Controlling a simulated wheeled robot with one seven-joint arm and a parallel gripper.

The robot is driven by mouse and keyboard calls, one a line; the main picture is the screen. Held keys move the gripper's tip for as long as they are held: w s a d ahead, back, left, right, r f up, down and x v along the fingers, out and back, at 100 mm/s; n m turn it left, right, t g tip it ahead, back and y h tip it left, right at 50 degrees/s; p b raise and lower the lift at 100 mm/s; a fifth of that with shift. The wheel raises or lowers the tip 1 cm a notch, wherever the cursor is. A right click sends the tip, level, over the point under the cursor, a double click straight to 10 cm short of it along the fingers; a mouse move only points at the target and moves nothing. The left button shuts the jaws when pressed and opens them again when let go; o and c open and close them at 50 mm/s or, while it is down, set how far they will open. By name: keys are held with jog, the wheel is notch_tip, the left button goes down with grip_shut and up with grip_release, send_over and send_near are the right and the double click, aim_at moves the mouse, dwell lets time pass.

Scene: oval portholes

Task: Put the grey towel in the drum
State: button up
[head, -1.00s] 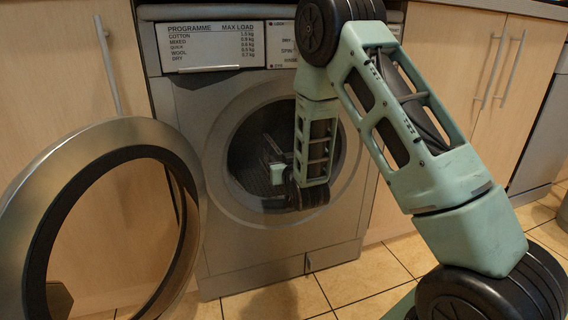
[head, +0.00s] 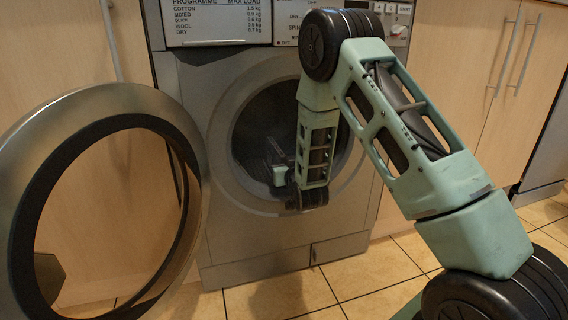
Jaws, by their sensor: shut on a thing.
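The drum (head: 258,125) is the dark round opening in the front of the washing machine (head: 235,248). Its round door (head: 192,165) hangs wide open on the left. My gripper (head: 275,160) is at the drum's mouth, in the lower middle of the opening, and points inward. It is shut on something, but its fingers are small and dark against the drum. I cannot make out the grey towel clearly; my wrist and the dark interior hide what lies around the fingertips.
Wooden cupboards (head: 458,95) stand on both sides of the machine. Its control panel (head: 395,25) is at the top, partly behind my arm. The door ring fills the left side, apart from my arm. Tiled floor (head: 365,268) is clear below.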

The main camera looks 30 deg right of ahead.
jog(key=o, duration=1.1)
jog(key=shift+o, duration=0.2)
jog(key=p+v, duration=1)
jog(key=v, duration=0.7)
jog(key=shift+s, duration=0.2)
jog(key=shift+a+r, duration=0.1)
